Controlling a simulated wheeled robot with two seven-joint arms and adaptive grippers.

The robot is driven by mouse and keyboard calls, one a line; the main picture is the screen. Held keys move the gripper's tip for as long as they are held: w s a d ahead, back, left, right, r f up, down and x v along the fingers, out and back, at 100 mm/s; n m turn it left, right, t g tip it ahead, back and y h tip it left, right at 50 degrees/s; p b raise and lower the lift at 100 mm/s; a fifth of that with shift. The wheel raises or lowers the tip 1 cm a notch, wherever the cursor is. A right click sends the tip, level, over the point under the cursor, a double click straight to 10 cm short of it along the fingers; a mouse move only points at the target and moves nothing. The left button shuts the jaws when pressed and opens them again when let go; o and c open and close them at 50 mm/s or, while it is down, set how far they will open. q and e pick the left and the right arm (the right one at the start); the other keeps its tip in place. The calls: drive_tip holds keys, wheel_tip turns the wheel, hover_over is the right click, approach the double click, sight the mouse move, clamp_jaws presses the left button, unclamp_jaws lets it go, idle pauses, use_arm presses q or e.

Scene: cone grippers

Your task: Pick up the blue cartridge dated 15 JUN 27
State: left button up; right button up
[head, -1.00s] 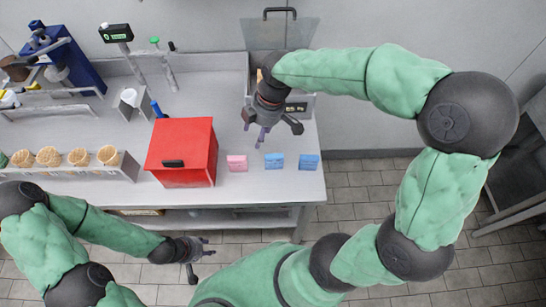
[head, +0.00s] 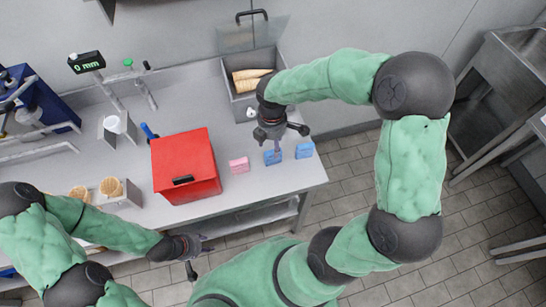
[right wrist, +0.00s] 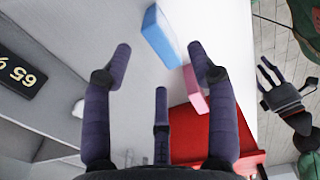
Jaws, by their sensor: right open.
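Two blue cartridges stand near the table's front edge: a middle one (head: 272,158) and a right one (head: 304,151). A pink cartridge (head: 239,165) stands left of them. No date is readable on any. My right gripper (head: 279,147) is open and empty, above and just behind the middle blue cartridge, partly overlapping it in the head view. In the right wrist view, a blue cartridge (right wrist: 163,36) lies beyond the open fingers, with the pink one (right wrist: 194,90) beside it. My left gripper (head: 204,246) is open and empty in front of the table.
A red box (head: 188,160) stands left of the cartridges. A grey bin (head: 238,104) with cones is behind my right gripper. Open floor lies to the right.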

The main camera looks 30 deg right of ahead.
sight(272, 150)
wheel_tip(272, 150, down, 5)
drive_tip(key=shift+d+f+b, duration=0.1)
drive_tip(key=shift+b, duration=0.85)
clamp_jaws()
